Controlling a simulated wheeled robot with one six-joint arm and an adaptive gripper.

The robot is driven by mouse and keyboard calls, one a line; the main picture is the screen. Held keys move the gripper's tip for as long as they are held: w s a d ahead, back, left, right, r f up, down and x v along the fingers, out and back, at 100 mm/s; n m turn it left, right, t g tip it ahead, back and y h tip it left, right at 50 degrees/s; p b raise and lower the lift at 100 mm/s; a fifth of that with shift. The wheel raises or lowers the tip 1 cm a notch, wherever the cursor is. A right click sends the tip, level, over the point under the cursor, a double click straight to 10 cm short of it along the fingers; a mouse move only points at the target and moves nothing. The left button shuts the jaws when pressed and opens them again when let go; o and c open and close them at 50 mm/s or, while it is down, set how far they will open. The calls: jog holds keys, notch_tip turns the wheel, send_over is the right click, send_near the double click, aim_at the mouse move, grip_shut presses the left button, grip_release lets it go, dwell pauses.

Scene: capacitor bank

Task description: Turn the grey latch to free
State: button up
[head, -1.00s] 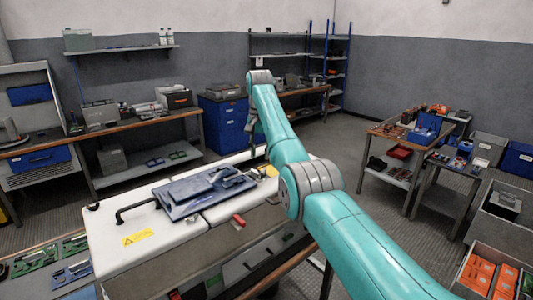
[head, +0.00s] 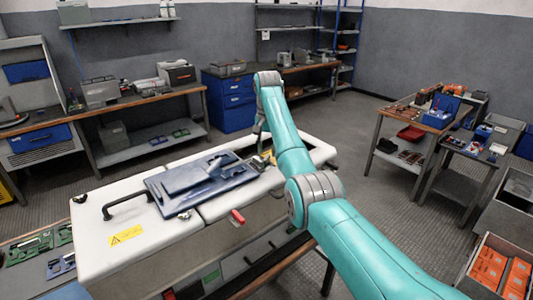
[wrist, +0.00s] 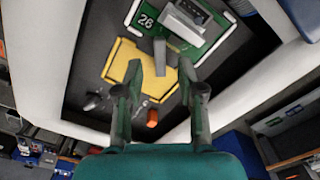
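In the wrist view, a short grey bar that looks like the grey latch (wrist: 160,50) stands out beside a grey block (wrist: 190,20) on a green board marked 26 (wrist: 140,14). My gripper (wrist: 160,72) is open, with its fingertips apart on either side of the bar's lower end. I cannot tell whether they touch it. Nothing is held. In the head view my gripper (head: 264,146) is over the far opening of the white cabinet (head: 150,246), mostly hidden by my arm. The latch cannot be made out there.
A yellow plate (wrist: 122,65) and an orange cylinder (wrist: 152,118) lie in the recess, close to the fingers. The recess's pale walls surround my gripper. A blue panel (head: 165,196) lies on the cabinet top near a black handle (head: 125,204). Open floor lies right of the cabinet.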

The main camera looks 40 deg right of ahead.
aim_at(267, 158)
jog(key=shift+f, duration=1.2)
grip_shut()
jog(key=shift+n, duration=0.3)
jog(key=n, duration=1)
jog(key=shift+n, duration=0.4)
